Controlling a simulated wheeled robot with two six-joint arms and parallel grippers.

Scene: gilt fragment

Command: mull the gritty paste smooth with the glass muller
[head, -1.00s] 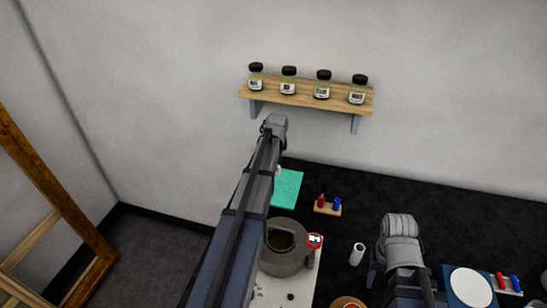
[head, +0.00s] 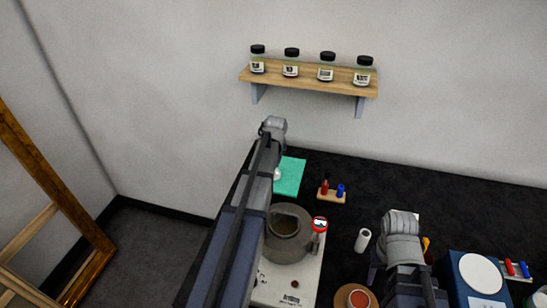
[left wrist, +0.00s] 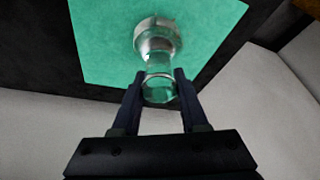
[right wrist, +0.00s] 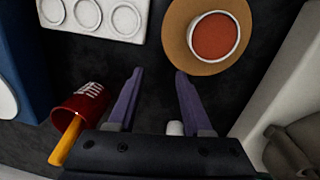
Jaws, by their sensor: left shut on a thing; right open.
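The glass muller (left wrist: 158,45) is clear, with a round knob and a wider foot. In the left wrist view my left gripper (left wrist: 158,80) is shut on its knob end. The foot is over the green slab (left wrist: 100,40); I cannot tell whether it touches. In the head view the slab (head: 291,178) lies beyond my left arm, which hides most of the muller and the left gripper. No separate paste shows on the slab. My right gripper (right wrist: 158,73) is open and empty above the dark bench, beside a white-rimmed bowl of red-brown stuff (right wrist: 214,37) on a round tan base.
A grey pot (head: 289,235) on a white device stands close to my left arm. A small rack with red and blue bottles (head: 332,193) and a white cylinder (head: 362,240) are nearby. A red cup (right wrist: 80,105) is left of my right gripper. A wall shelf (head: 310,82) bears several jars.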

